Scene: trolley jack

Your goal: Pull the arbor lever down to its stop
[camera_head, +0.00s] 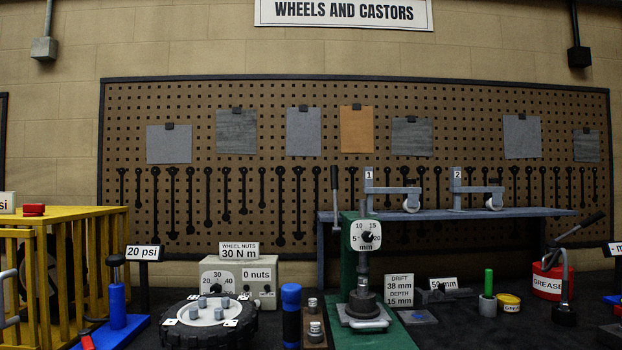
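The arbor press has a green column (347,240) and a green base, and stands right of centre on the bench. Its lever (336,205) is a thin rod with a dark grip at the top, standing nearly upright at the left of the column. A round dial (365,236) marked 5, 10, 15 mm is on the press front. Below it a dark ram (363,283) reaches down to a dark round part on a grey plate (362,317). Whether the ram touches that part is hard to tell. I can make out neither of my grippers.
A tyred wheel (209,322), a blue cylinder (291,312) and a torque box (238,280) stand left of the press. Right of it are a green-handled tool (488,284), a yellow tin (508,302) and a red grease tub (548,281). A shelf (450,215) runs behind.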

